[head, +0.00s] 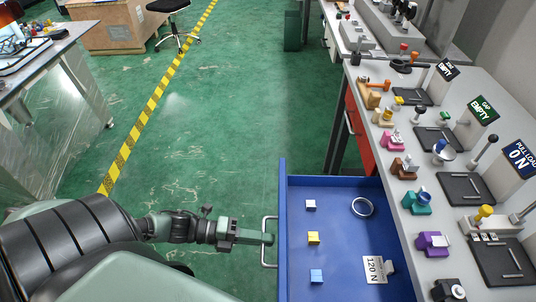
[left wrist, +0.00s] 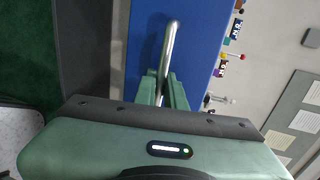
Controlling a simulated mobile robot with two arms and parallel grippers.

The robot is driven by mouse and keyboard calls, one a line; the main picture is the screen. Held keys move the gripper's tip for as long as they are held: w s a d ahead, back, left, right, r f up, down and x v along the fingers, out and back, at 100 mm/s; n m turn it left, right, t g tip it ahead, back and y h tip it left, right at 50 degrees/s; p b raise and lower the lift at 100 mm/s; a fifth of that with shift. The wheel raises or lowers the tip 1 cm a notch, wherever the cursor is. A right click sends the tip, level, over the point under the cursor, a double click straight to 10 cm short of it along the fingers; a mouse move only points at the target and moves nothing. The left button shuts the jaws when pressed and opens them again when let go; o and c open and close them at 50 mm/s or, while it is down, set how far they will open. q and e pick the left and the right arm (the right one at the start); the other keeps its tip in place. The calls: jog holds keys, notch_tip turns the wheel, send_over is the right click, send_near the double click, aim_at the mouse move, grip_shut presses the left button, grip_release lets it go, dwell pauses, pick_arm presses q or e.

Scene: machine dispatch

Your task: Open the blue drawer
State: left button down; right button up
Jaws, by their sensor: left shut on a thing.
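The blue drawer (head: 340,226) stands pulled out from under the grey workbench (head: 408,190), its inside open to view. My left gripper (head: 267,239) comes in from the left and is shut on the drawer's metal handle (head: 265,260). In the left wrist view the fingers (left wrist: 164,92) close around the lower part of the handle (left wrist: 171,45), with the blue drawer front (left wrist: 205,42) behind. In the drawer lie a white cube (head: 311,205), a yellow cube (head: 313,238), a light blue cube (head: 316,276), a silver ring (head: 362,207) and a piece labelled 120 N (head: 375,270). My right gripper is not in view.
The workbench carries several coloured fixtures, dark plates with levers and signs such as PULL LOAD (head: 520,157). A red drawer unit (head: 358,137) sits under it, farther back. Green floor (head: 215,120) is clear left of the drawer. Another table (head: 40,55) stands at left.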

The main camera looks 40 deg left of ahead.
pick_arm(q)
jog(key=c, duration=1.5)
grip_release()
jog(key=v, duration=0.7)
jog(key=shift+s+a, duration=0.2)
jog(key=shift+a, duration=0.2)
